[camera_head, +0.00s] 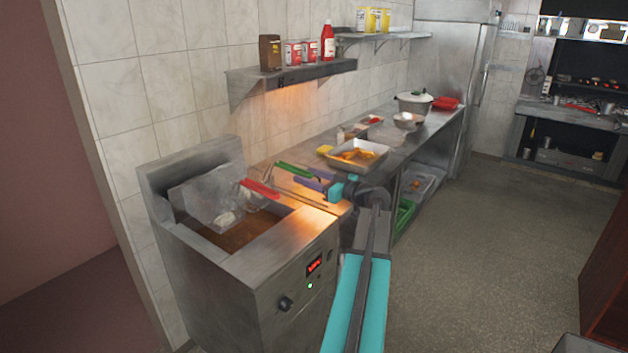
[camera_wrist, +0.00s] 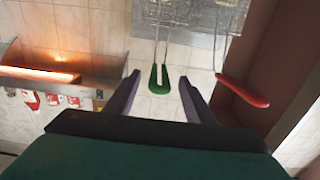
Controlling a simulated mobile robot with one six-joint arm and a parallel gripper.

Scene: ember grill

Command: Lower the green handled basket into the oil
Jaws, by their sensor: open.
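The green handle (camera_head: 293,170) reaches out to the right above the fryer's right side; it also shows in the wrist view (camera_wrist: 153,80). A red handle (camera_head: 260,187) lies beside it, and in the wrist view it is at right (camera_wrist: 242,91). Wire mesh baskets (camera_head: 212,198) sit raised at the fryer's back, overlapping so that I cannot separate them clearly. The brown oil (camera_head: 238,236) fills the open fryer vat. My gripper (camera_head: 304,179), with purple fingers, is open at the green handle's end. In the wrist view the handle appears between the fingertips (camera_wrist: 159,79); contact is unclear.
The steel fryer (camera_head: 285,262) has a lit red display on its front. A shelf (camera_head: 290,76) with bottle and cans hangs on the wall above. A counter right of the fryer holds a tray (camera_head: 356,166) of food and a pot (camera_head: 414,103). The floor at right is clear.

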